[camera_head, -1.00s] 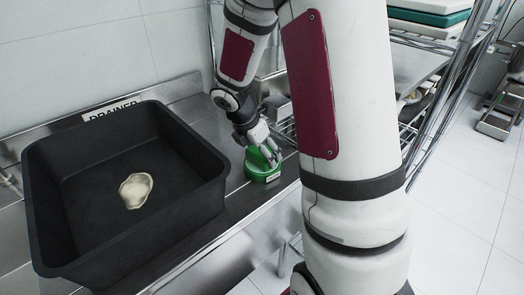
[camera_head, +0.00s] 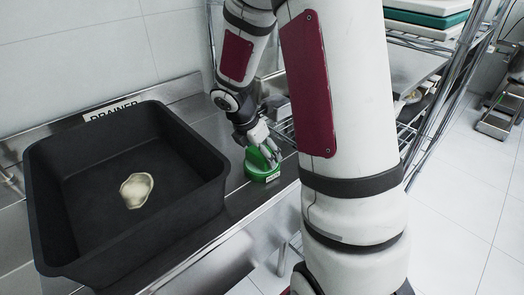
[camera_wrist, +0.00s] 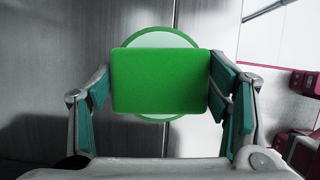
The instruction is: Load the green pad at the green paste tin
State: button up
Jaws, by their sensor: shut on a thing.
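My gripper (camera_wrist: 160,92) is shut on the green pad (camera_wrist: 160,80), a flat green block held between its teal-lined fingers in the wrist view. The green paste tin (camera_head: 262,172) stands on the steel counter in the head view, right of the black basin. In the wrist view the tin's round green rim (camera_wrist: 160,31) shows behind the pad, with a paler inside. The pad covers most of the tin's opening. From these views I cannot tell whether the pad touches the paste. My gripper is directly above the tin in the head view.
A deep black basin (camera_head: 205,200) with a pale, flat lump (camera_head: 136,190) inside stands left of the tin, under a DRAINER label. The counter's front edge lies close to the tin. A wire rack (camera_head: 440,120) with boards stands at the right.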

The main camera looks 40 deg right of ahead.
jog(key=shift+r+p, duration=3.15)
jog(key=shift+r, duration=0.3)
